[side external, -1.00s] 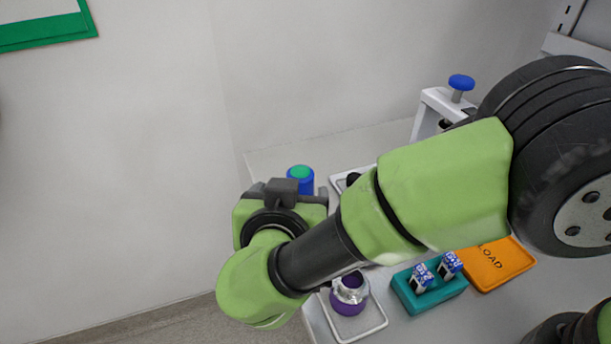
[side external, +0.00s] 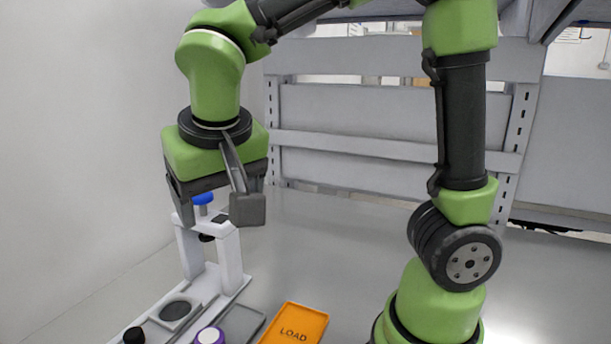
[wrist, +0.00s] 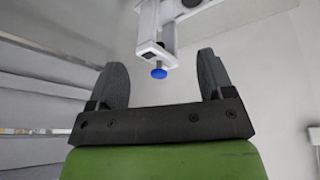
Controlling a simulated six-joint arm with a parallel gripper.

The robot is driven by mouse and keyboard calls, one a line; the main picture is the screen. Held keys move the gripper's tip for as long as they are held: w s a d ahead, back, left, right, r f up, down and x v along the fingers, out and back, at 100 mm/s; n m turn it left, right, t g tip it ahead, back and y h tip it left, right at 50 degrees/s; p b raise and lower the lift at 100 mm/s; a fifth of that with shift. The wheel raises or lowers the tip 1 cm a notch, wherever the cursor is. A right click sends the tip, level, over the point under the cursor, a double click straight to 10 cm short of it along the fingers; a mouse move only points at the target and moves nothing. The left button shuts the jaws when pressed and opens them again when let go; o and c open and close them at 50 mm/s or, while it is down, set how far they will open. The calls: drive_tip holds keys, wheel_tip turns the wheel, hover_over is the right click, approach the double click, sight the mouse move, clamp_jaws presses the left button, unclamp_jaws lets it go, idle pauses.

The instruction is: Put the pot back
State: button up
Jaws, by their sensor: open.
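A round purple thing with a white top (side external: 210,337), possibly the pot, shows at the bottom edge of the side view. It is cut off there, so I cannot tell for sure. The stand's blue knob (wrist: 158,73) appears beyond the gap.
The stand has a dark round pad (side external: 175,311) on its base. A black knob-like thing (side external: 134,335) is at its front. A grey tray (side external: 257,318) and an orange LOAD tray (side external: 316,322) lie to the right. The bench (side external: 345,255) behind the trays is bare.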

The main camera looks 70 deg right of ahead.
drive_tip(key=s+d+r+t+y, duration=0.1)
drive_tip(key=s+t+y, duration=0.1)
drive_tip(key=s, duration=0.3)
drive_tip(key=s+d+r+n+t+y, duration=0.1)
drive_tip(key=s+d+r+y, duration=0.1)
drive_tip(key=s, duration=0.4)
drive_tip(key=shift+t+y, duration=0.4)
idle(0.4)
